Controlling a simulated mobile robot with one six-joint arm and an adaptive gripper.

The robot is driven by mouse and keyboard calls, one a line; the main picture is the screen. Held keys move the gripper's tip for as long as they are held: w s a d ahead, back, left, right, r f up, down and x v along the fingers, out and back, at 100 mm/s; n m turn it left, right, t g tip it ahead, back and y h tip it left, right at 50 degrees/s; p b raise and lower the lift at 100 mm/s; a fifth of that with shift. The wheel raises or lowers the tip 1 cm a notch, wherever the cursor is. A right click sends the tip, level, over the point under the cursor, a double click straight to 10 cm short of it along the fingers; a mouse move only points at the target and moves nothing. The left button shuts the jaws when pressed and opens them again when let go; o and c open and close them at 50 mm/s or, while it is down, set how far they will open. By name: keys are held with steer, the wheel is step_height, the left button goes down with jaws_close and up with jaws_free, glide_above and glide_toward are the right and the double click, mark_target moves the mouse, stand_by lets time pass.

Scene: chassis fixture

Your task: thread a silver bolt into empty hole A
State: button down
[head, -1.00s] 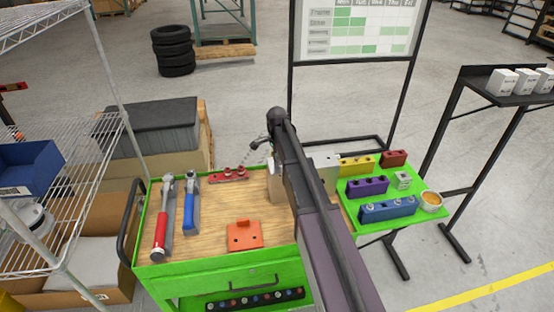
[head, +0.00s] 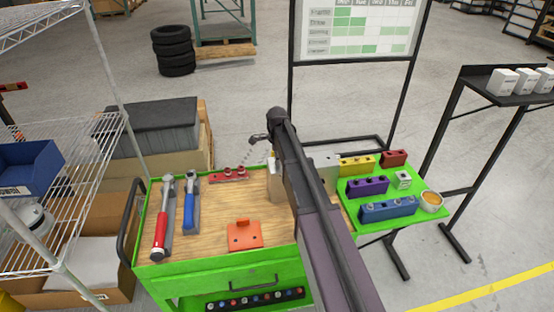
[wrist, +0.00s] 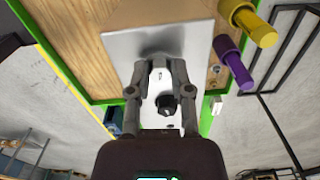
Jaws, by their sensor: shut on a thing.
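In the wrist view my gripper (wrist: 162,66) is closed in, its two fingers pointing up the picture over a bright silver plate (wrist: 120,48). A dark, knob-like piece (wrist: 167,103) shows between the fingers. I take it for the bolt, but its silver colour and shank cannot be made out. Hole A cannot be told apart clearly. A yellow bolt-shaped piece (wrist: 246,22) and a purple one (wrist: 232,63) stand right of the plate. In the head view my arm hides the gripper and much of the grey metal fixture (head: 327,168).
The green cart's wooden top holds a red-handled tool (head: 162,228), a blue-handled tool (head: 191,208) and an orange bracket (head: 244,235). To the right stand yellow (head: 356,165), purple (head: 367,187), blue (head: 387,209) and red (head: 394,158) blocks, and a cup (head: 431,202).

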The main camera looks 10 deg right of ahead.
steer(key=m, duration=0.6)
steer(key=shift+s+f+m, duration=0.15)
steer(key=shift+s+m, duration=0.1)
steer(key=shift+m, duration=0.15)
steer(key=m, duration=0.6)
steer(key=shift+f, duration=0.1)
steer(key=c, duration=0.7)
jaws_free()
steer(key=shift+o, duration=1.3)
steer(key=shift+w+f, duration=0.1)
steer(key=shift+w, duration=0.1)
steer(key=shift+w+r+p, duration=0.1)
steer(key=shift+r+p, duration=1.05)
steer(key=shift+r, duration=0.2)
